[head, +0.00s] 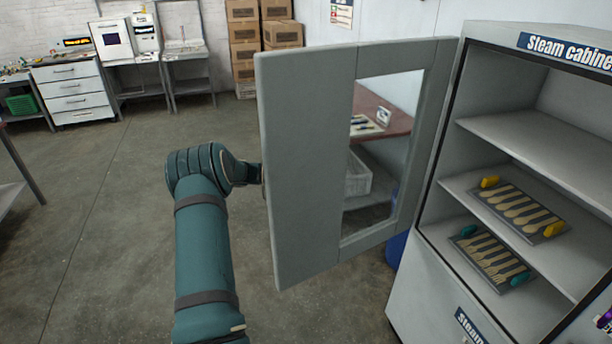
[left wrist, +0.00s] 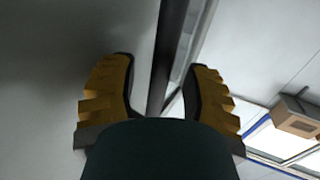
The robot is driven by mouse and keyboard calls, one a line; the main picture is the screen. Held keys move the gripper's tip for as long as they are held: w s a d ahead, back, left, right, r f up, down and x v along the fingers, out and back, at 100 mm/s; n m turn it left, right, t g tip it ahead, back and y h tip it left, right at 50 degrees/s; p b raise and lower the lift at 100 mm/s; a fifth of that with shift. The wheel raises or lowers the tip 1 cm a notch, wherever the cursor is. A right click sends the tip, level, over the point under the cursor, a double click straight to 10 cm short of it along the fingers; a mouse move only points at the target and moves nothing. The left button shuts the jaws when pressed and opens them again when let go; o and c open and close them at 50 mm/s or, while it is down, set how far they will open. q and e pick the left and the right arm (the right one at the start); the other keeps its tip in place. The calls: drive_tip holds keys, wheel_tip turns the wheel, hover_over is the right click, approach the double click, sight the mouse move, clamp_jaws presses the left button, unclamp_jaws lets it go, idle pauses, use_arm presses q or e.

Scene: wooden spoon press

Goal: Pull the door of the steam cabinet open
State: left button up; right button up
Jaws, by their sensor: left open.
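The steam cabinet (head: 449,261) stands at the right in the head view. Its grey door (head: 305,150), with a window opening, stands wide open, swung out to the left of the cabinet. My left arm reaches the door's free edge, and the door hides most of the left gripper in the head view. In the left wrist view my left gripper (left wrist: 163,80) has its yellow fingers apart, one on each side of a dark upright bar (left wrist: 168,45). I cannot tell whether the fingers touch it.
Inside the cabinet, an upper tray (head: 518,209) and a lower tray (head: 490,259) hold wooden pieces on shelves. Through the door's window show a reddish table (head: 388,115) and a white crate (head: 357,174). Drawers (head: 75,92) and cardboard boxes (head: 244,33) stand at the back. The floor at left is clear.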

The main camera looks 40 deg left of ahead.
use_arm(q)
drive_tip(key=v, duration=1.1)
drive_tip(key=shift+s+a, duration=0.2)
drive_tip(key=shift+a, duration=0.1)
